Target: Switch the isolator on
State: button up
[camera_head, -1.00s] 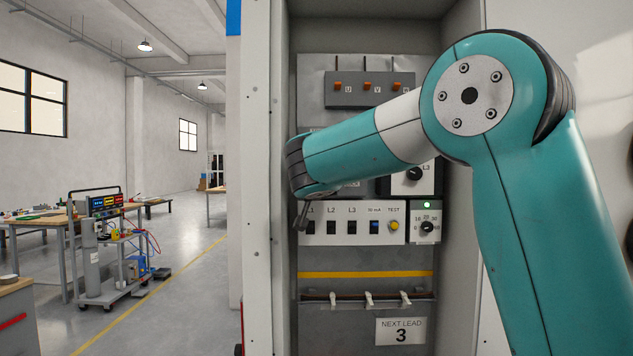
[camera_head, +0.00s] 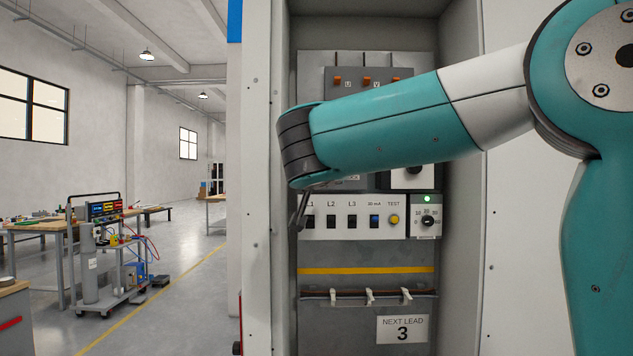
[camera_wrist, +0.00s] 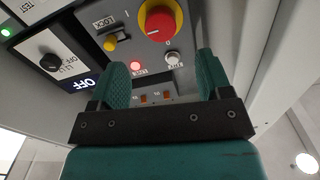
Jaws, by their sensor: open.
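The isolator is a red rotary knob on a yellow disc (camera_wrist: 160,20) at the top of the wrist view, with I and O marks beside it. Which mark it points at is hard to tell. A yellow lever (camera_wrist: 115,43) sits by a LOCK label to its left. A lit red lamp (camera_wrist: 135,65) and a pale button (camera_wrist: 173,58) are beside it. My gripper (camera_wrist: 164,80) is open and empty, its two teal fingers spread below the knob in the picture and apart from it. In the head view my forearm hides the isolator.
The head view shows a breaker strip (camera_head: 342,219), a small dial (camera_head: 427,221) with a green lamp, and cabinet walls (camera_head: 265,180) close on both sides.

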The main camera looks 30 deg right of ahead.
jog(key=b+v, duration=0.2)
jog(key=v, duration=0.6)
